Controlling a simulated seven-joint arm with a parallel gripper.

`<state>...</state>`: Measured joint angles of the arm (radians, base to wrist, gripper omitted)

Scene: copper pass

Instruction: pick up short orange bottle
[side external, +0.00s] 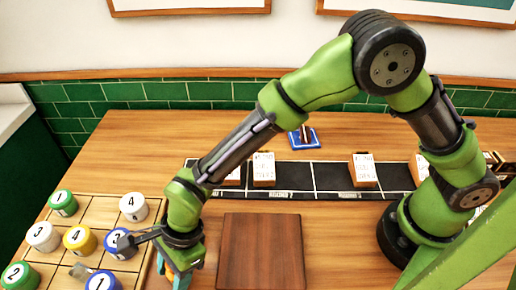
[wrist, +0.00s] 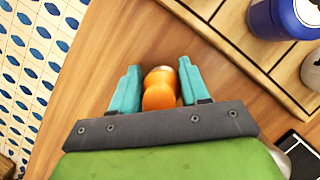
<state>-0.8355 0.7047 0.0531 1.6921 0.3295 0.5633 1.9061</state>
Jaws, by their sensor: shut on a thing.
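My gripper (wrist: 160,88) shows in the wrist view with its two teal fingers on either side of the short orange bottle (wrist: 159,92). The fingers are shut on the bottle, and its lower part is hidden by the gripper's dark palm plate. In the side external view my gripper (side external: 180,277) points down at the bottom edge, right of the board with numbered pieces. Only a little orange shows between the fingers there. I cannot tell whether the bottle touches the table.
A wooden board (side external: 100,207) with several numbered pieces lies at left. A brown wooden block (side external: 262,250) lies right of my gripper. A black strip (side external: 318,178) with several white cards runs behind, and a blue stand (side external: 303,138) is beyond it. Blue patterned tiles (wrist: 25,60) show in the wrist view.

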